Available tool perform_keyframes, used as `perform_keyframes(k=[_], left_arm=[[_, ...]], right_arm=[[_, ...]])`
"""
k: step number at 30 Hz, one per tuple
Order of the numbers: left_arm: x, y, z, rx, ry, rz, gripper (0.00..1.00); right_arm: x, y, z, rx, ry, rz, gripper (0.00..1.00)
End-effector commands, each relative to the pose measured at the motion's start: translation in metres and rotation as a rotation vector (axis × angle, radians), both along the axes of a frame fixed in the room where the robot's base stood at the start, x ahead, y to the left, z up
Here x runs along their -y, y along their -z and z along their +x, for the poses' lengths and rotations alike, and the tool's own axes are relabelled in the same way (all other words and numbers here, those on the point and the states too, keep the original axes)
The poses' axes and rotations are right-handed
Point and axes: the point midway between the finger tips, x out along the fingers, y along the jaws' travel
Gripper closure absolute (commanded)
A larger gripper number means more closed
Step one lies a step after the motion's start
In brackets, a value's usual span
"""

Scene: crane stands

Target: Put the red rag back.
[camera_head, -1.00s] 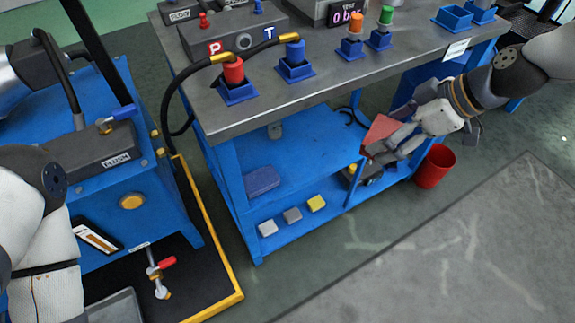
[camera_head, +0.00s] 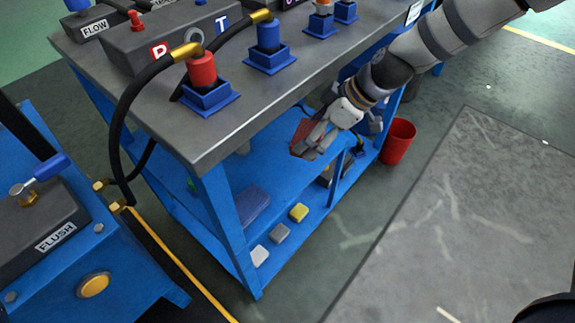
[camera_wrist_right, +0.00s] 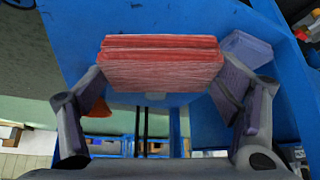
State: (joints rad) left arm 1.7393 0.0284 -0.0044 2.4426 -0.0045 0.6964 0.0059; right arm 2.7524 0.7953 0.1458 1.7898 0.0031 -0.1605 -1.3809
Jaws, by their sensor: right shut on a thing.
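The red rag (camera_head: 301,136) is a folded red pad held in my right gripper (camera_head: 313,152), beside the middle shelf (camera_head: 290,180) of the blue workbench. The arm and fingers hide part of it in the head view. In the right wrist view the rag (camera_wrist_right: 160,62) lies across between the two fingers of my right gripper (camera_wrist_right: 165,95), which are shut on it; blue shelf surface shows behind it. I cannot tell whether the rag touches the shelf. A blue folded rag (camera_head: 253,204) lies on the shelf to the left. My left gripper is out of view.
White (camera_head: 260,256), grey (camera_head: 279,233) and yellow (camera_head: 299,212) blocks sit on the lower shelf. A red bin (camera_head: 398,141) stands right of the bench. The bench top (camera_head: 185,130) overhangs the shelf. A blue flushing unit (camera_head: 60,270) stands at the left.

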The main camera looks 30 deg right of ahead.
Motion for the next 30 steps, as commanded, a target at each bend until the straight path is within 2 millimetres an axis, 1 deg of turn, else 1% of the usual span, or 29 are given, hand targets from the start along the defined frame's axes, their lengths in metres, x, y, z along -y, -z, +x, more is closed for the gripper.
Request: perform_keyframes(k=[1,3,6,8,11,12,15,17,23,27,28,30], left_arm=[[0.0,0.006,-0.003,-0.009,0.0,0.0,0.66],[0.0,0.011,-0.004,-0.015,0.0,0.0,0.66],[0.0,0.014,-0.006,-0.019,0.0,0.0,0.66],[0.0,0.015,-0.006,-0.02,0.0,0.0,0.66],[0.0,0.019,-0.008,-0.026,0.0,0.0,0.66],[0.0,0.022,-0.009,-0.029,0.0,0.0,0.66],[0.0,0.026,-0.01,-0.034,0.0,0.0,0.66],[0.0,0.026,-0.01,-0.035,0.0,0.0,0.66],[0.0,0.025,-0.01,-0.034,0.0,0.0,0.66],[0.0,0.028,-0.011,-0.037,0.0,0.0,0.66],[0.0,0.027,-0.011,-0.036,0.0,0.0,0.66],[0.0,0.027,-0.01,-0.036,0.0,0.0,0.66]], right_arm=[[-0.009,0.019,0.001,-0.008,-0.002,-0.001,0.43],[-0.021,0.033,0.004,-0.008,-0.001,0.0,0.43],[-0.033,0.046,0.008,-0.005,-0.001,0.001,0.43],[-0.037,0.049,0.01,-0.002,-0.001,-0.001,0.43],[-0.048,0.064,0.012,-0.005,0.0,0.001,0.43],[-0.047,0.074,0.012,-0.006,0.001,0.0,0.43],[-0.046,0.088,0.012,-0.003,0.003,0.001,0.43],[-0.046,0.091,0.012,-0.002,0.0,0.0,0.43],[-0.046,0.089,0.013,0.001,0.001,0.0,0.43],[-0.046,0.094,0.013,0.0,0.0,0.0,0.43],[-0.046,0.093,0.013,0.0,0.0,0.0,0.13],[-0.046,0.092,0.013,0.0,0.0,0.0,0.0]])
